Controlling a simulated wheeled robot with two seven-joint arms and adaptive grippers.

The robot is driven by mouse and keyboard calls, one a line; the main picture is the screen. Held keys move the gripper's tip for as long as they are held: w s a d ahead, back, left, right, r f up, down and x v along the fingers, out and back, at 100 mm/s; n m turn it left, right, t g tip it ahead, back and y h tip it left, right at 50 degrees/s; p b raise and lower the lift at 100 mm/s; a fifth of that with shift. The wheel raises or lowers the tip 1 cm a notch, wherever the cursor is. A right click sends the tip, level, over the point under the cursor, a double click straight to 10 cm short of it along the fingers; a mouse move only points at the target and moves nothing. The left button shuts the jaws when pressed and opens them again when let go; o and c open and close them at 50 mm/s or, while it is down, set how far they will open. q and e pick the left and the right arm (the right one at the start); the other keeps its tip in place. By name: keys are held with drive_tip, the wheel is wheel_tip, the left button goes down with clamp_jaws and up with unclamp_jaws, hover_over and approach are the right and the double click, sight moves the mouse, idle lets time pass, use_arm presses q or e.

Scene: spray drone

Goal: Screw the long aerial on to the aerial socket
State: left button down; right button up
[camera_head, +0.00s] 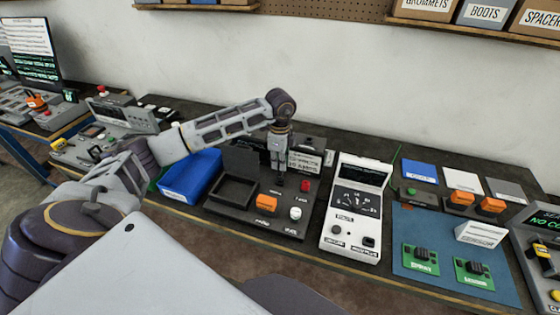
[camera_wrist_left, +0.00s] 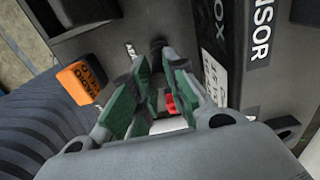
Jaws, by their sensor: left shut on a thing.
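My left gripper (camera_head: 279,166) points down over the black fixture (camera_head: 222,210) on the bench. It also shows in the left wrist view (camera_wrist_left: 158,62), with its green-padded fingers close together. It is shut on a small dark thing (camera_wrist_left: 157,44) at the fingertips, mostly hidden by the fingers. I cannot make out whether this is the long aerial, and I cannot pick out the aerial socket. A thin dark upright line (camera_head: 395,160) stands right of the white meter. My right gripper is not in view.
On the fixture are an orange block (camera_head: 267,202), a red button (camera_head: 305,185) and a white knob (camera_head: 295,213). A dark labelled box (camera_head: 304,160) stands close behind my gripper. A blue bin (camera_head: 190,178) is left, a white meter (camera_head: 358,205) right, and a blue mat (camera_head: 405,283) farther right.

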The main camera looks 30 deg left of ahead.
use_arm(q)
drive_tip(key=shift+f+b, duration=0.35)
drive_tip(key=shift+f, duration=0.25)
drive_tip(key=c, duration=1.3)
unclamp_jaws()
drive_tip(key=shift+c, duration=0.2)
drive_tip(key=shift+r, duration=0.15)
wheel_tip(320, 180, up, 12)
